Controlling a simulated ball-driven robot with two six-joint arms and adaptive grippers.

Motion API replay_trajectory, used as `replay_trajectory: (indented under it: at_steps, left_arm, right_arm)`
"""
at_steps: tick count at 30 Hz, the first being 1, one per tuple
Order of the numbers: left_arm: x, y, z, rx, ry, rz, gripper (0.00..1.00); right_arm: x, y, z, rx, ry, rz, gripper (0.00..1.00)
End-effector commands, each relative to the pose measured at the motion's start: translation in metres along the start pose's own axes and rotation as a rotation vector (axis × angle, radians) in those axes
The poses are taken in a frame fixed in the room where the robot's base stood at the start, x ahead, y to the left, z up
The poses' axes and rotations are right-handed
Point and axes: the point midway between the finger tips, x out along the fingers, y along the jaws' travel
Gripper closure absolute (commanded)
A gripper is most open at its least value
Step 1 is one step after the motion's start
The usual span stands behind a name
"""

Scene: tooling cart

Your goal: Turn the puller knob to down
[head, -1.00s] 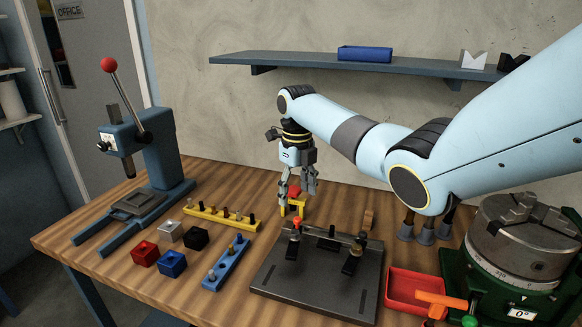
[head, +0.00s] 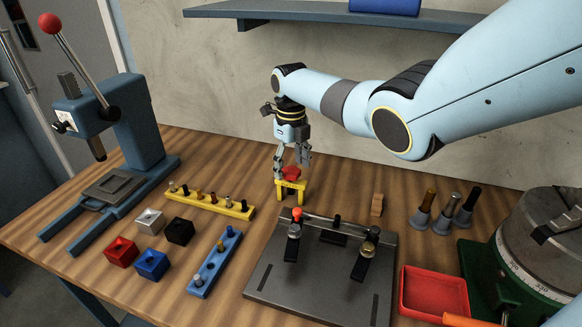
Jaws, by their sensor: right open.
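The puller is a small yellow frame (head: 292,190) with a red knob (head: 291,173) on top. It stands on the wooden table behind the dark grey plate. My right gripper (head: 291,164) hangs pointing down over the puller, open, with its fingers on either side of the red knob. I cannot tell whether the fingers touch the knob. The knob's pointing direction is too small to read. My left gripper is not in view.
A dark fixture plate (head: 318,275) with two clamps lies in front of the puller. A yellow pin rail (head: 211,201) is to the left, a blue press (head: 125,140) farther left. A red tray (head: 435,292) and a green-based chuck (head: 540,240) are at right.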

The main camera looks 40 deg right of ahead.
Motion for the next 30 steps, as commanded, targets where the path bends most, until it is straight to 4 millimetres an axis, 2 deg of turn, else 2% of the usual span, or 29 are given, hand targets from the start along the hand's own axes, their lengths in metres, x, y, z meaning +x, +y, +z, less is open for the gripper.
replay_trajectory:
  at_steps: [3, 11, 24, 30]
  left_arm:
    - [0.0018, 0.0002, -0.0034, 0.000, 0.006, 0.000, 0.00]
    - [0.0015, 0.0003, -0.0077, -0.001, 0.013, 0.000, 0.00]
    - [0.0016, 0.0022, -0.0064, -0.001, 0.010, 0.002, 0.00]
    - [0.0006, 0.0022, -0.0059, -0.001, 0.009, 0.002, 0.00]
  right_arm:
    - [0.0085, 0.0001, -0.0005, 0.000, 0.001, 0.000, 0.33]
    - [0.0094, -0.0001, -0.0002, 0.000, 0.000, -0.001, 0.33]
    - [0.0092, -0.0001, -0.0004, 0.000, 0.000, 0.000, 0.89]
    - [0.0088, -0.0001, -0.0003, -0.014, 0.000, 0.000, 0.89]
